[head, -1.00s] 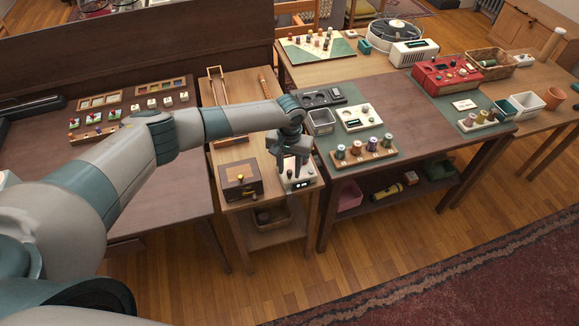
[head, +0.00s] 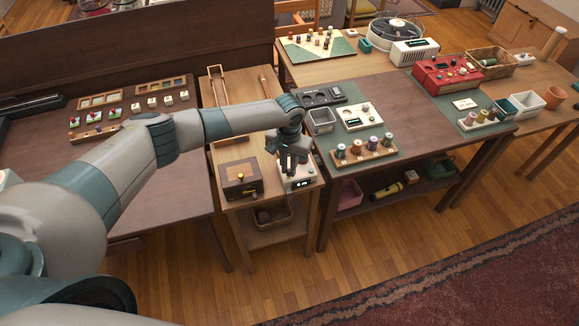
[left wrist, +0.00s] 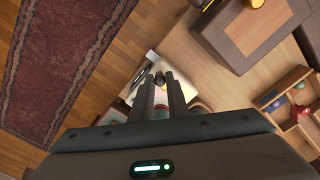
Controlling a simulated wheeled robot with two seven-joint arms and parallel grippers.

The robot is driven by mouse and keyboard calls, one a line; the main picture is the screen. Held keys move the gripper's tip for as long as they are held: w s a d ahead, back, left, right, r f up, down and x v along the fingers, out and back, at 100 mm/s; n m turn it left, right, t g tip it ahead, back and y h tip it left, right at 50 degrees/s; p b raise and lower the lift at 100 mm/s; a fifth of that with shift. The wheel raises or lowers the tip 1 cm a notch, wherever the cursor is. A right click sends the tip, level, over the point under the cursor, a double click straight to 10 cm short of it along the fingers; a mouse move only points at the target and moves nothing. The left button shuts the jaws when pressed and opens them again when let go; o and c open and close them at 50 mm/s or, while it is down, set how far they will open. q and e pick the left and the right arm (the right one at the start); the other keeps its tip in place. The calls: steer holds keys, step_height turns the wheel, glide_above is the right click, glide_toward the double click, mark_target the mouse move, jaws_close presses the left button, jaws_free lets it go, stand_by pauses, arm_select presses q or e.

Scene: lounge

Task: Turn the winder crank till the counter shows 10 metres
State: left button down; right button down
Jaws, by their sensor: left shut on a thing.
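The winder (head: 304,183) is a small cream box with a dark counter display on its front, on the narrow wooden table. The counter's digits are too small to read surely. My left gripper (head: 290,168) is right over the winder, pointing down, and hides its top and crank in the head view. Part of the cream winder (left wrist: 198,100) shows beside the fingers. My right gripper is in neither view.
A dark wooden box (head: 241,184) with a brass knob stands close left of the winder. The darker table (head: 420,143) at right holds a spool rack (head: 364,157) and a grey bin (head: 321,121). A basket (head: 272,217) sits on the shelf below.

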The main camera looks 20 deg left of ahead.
arm_select(q)
steer(key=m, duration=0.3)
steer(key=shift+a, duration=0.3)
steer(key=m, duration=0.3)
steer(key=shift+w+a+m, duration=0.15)
steer(key=shift+a+m, duration=0.15)
steer(key=shift+a, duration=0.05)
steer(key=m, duration=0.3)
steer(key=shift+w+a+m+b, duration=0.25)
steer(key=shift+a+m+b, duration=0.05)
steer(key=shift+w+a+m, duration=0.15)
steer(key=shift+w+m, duration=0.05)
steer(key=shift+m, duration=1.2)
steer(key=shift+r, duration=0.1)
steer(key=c, duration=1.7)
jaws_free()
steer(key=shift+b, duration=0.3)
